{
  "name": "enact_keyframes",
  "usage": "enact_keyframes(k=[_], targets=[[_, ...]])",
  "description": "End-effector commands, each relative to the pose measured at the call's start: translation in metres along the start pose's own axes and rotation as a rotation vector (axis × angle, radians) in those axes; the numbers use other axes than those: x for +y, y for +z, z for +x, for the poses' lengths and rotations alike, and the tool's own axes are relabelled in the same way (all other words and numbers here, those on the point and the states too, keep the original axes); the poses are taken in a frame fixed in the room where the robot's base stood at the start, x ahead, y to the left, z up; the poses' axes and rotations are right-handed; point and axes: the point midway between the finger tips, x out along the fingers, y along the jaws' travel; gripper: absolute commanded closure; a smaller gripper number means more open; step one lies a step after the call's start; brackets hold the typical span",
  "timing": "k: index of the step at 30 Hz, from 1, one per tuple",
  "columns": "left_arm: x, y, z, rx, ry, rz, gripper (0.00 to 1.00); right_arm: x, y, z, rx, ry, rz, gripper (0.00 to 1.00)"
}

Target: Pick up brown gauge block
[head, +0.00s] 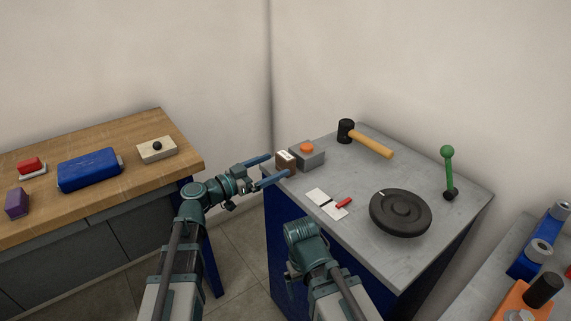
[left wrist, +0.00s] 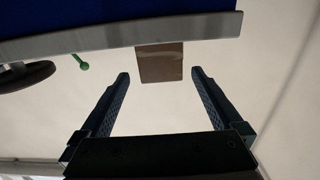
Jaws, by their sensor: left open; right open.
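The brown gauge block (head: 286,162) stands at the left back corner of the grey-topped cart, its pale top marking facing up. My left gripper (head: 278,167) is open, with its blue fingers reaching to the block from the left, one on either side of it in the picture. In the left wrist view the block (left wrist: 160,65) lies centred between and just beyond the two fingertips, with gaps on both sides. No contact shows. My right arm is folded low in front of the cart, and its fingers are not visible.
A grey box with an orange button (head: 306,156) stands right behind the block. A mallet (head: 368,141), a black disc (head: 400,213), a green-knobbed lever (head: 448,170) and white plates with a red piece (head: 343,203) share the cart. A wooden bench (head: 120,135) stands left.

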Motion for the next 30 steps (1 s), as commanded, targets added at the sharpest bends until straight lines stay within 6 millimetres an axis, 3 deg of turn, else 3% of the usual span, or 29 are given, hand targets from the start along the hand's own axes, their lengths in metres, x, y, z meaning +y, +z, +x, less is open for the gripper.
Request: enact_keyframes(k=[8,17,24,30], targets=[[-0.001,-0.001,0.009,0.0,0.001,0.0,0.0,0.0,0.0,-0.001,0.0,0.0,0.0,0.05],[-0.002,-0.002,0.05,0.0,0.001,0.0,0.0,0.0,0.0,-0.003,0.0,0.0,0.0,0.05],[-0.001,-0.002,0.052,0.0,-0.001,0.0,0.0,0.0,0.0,-0.003,0.0,0.0,0.0,0.05],[-0.001,-0.002,0.052,0.0,0.0,0.0,0.34,0.0,0.0,-0.003,0.0,0.0,0.0,0.05]])
